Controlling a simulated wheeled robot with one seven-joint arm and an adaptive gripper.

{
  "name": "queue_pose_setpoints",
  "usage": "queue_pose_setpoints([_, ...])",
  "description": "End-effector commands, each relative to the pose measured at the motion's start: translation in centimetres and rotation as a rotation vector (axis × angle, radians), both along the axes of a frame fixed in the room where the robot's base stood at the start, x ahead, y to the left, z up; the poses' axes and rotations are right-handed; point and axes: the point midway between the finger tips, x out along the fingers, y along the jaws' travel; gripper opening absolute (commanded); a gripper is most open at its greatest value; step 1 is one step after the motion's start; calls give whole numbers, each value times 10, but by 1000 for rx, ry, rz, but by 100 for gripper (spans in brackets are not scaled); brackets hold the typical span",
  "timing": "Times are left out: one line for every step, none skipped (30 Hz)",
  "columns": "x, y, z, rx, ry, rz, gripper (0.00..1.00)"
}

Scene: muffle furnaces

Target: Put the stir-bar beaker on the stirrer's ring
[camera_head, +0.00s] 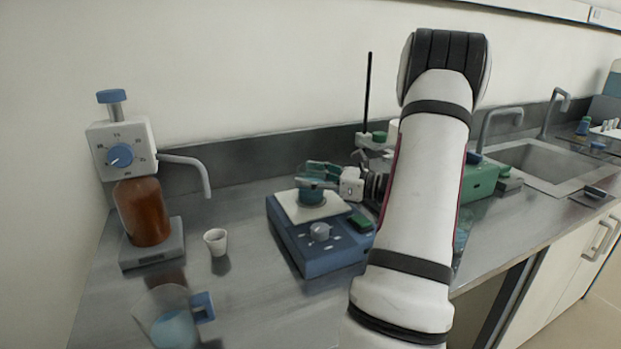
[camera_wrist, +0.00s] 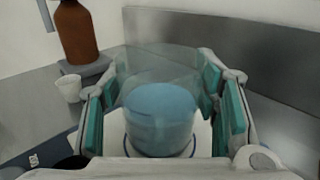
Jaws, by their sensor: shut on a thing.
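The beaker (camera_wrist: 160,115) is clear with blue liquid in it, upright between the fingers of my gripper (camera_wrist: 163,105). In the head view my gripper (camera_head: 318,172) is shut around the beaker (camera_head: 311,190), over the white top plate of the blue stirrer (camera_head: 318,251). In the wrist view a dark ring line (camera_wrist: 128,143) on the white plate shows around the beaker's base. The beaker looks to be at or just above the plate; I cannot tell if it touches. A stir bar cannot be made out.
A brown bottle with a dispenser (camera_head: 143,211) stands at the left, with a small white cup (camera_head: 216,241) beside it. A clear jug with blue liquid (camera_head: 172,318) is at the front left. A green device (camera_head: 481,180) and a sink (camera_head: 555,165) are to the right.

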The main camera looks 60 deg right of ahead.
Motion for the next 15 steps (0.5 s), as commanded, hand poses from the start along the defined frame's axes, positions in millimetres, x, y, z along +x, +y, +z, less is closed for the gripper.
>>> queue_pose_setpoints([0,0,1,-2,-1,0,20])
queue_pose_setpoints([0,0,1,-2,-1,0,20])
queue_pose_setpoints([0,0,2,-2,-1,0,20])
queue_pose_setpoints([0,0,2,-2,-1,0,20])
queue_pose_setpoints([0,0,1,-1,-1,0,20])
queue_pose_setpoints([0,0,0,-1,-1,0,20])
queue_pose_setpoints([0,0,-1,-1,-1,0,20])
queue_pose_setpoints([0,0,-2,-1,-1,0,20])
queue_pose_setpoints([0,0,-2,0,0,0,60])
queue_pose_setpoints([0,0,-2,0,0,0,67])
queue_pose_setpoints([0,0,-2,0,0,0,73])
queue_pose_setpoints([0,0,-2,0,0,0,75])
queue_pose_setpoints([0,0,-2,0,0,0,75])
queue_pose_setpoints([0,0,-2,-1,0,0,75])
queue_pose_setpoints([0,0,-2,-1,0,0,75])
